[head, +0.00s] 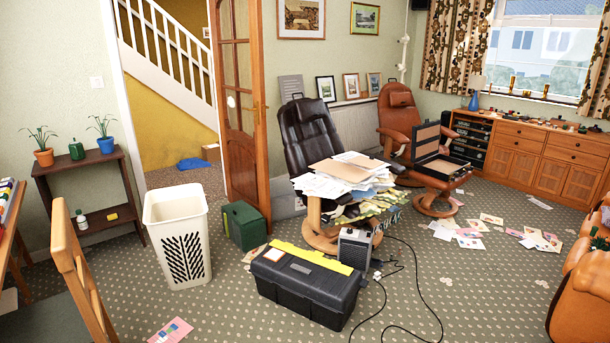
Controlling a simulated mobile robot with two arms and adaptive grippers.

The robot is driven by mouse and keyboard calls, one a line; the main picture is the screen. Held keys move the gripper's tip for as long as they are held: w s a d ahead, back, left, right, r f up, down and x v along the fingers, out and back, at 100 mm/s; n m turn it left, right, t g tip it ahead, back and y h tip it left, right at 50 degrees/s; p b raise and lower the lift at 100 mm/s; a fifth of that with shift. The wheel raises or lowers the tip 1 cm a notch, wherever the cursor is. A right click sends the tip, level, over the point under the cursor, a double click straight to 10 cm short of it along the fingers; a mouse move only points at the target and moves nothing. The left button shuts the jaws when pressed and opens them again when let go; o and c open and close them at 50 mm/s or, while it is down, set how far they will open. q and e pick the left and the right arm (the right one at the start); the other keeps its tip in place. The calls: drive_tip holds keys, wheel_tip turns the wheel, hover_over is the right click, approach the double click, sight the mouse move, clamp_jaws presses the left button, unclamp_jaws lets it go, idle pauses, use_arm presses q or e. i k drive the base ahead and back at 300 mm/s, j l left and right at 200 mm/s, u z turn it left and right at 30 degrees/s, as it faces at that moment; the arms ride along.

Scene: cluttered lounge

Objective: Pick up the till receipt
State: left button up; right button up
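I cannot single out the till receipt for sure in the head view. Many loose papers show. A narrow white slip (540,203) lies on the carpet in front of the sideboard. Scattered cards and papers (469,238) lie on the floor right of the middle. A pink card or leaflet (171,331) lies at the bottom, left of the middle. Neither of my grippers is in view.
A black toolbox (305,292) with a yellow strip, a grey heater-like box (355,248) and a black cable (442,315) are on the floor. A white bin (178,235) and green box (244,225) stand left. An orange armchair (582,300) is at right. Carpet before it is fairly clear.

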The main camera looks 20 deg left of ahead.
sight(315, 180)
drive_tip(key=i+j+u, duration=0.15)
drive_tip(key=i, duration=0.5)
drive_tip(key=i+j+u, duration=0.2)
drive_tip(key=i, duration=0.45)
drive_tip(key=i+j+u, duration=0.15)
drive_tip(key=i, duration=0.55)
drive_tip(key=i+j, duration=0.25)
drive_tip(key=j, duration=0.15)
drive_tip(key=z, duration=0.05)
